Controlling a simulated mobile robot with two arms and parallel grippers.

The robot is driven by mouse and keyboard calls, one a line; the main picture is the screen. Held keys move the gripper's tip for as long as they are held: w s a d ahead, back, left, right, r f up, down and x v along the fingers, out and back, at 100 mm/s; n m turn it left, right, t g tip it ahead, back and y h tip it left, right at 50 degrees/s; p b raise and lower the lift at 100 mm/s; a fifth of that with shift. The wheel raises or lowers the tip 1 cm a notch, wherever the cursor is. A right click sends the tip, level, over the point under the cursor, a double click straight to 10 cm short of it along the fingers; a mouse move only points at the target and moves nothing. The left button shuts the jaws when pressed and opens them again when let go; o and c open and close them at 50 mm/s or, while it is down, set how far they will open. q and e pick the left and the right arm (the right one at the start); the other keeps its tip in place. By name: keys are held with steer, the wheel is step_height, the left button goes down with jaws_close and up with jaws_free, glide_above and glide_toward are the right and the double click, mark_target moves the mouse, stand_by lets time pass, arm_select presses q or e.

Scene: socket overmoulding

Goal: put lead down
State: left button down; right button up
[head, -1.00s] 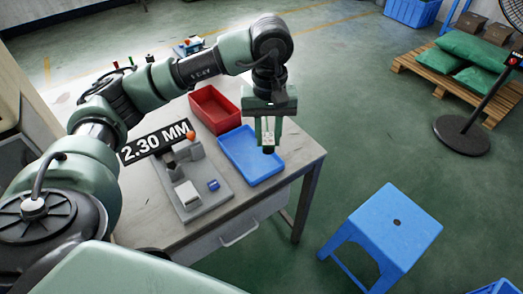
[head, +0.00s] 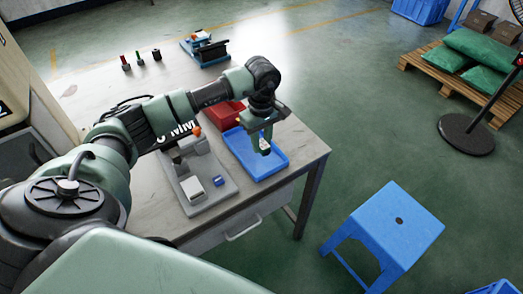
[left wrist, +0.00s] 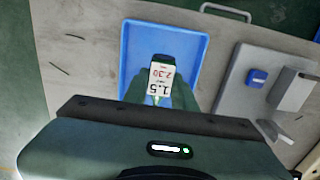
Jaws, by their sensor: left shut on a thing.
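My left gripper (head: 264,142) is over the blue tray (head: 277,166), pointing down with its fingers shut on the lead. In the left wrist view, the lead (left wrist: 163,80) shows as a dark piece with a white label between the gripper's fingers (left wrist: 160,95). The label carries black and red print, upside down in that view. The blue tray's rim (left wrist: 205,50) surrounds the lead in that view. I cannot tell whether the lead touches the tray floor. My right gripper is in neither view.
A red bin (head: 222,113) stands behind the blue tray. A grey fixture plate (head: 197,208) with a small blue block (head: 218,181) lies to the left. A blue stool (head: 385,225) stands on the floor at right. The table's right edge is near the tray.

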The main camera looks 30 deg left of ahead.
mark_target(262, 160)
arm_select(q)
step_height(262, 160, down, 5)
steer(key=shift+r, duration=0.2)
steer(key=shift+f, duration=0.1)
steer(key=shift+f, duration=0.15)
steer(key=c, duration=1.1)
jaws_free()
steer(key=shift+c, duration=0.2)
step_height(262, 160, up, 12)
steer(key=shift+r+b, duration=0.2)
steer(key=shift+b, duration=0.55)
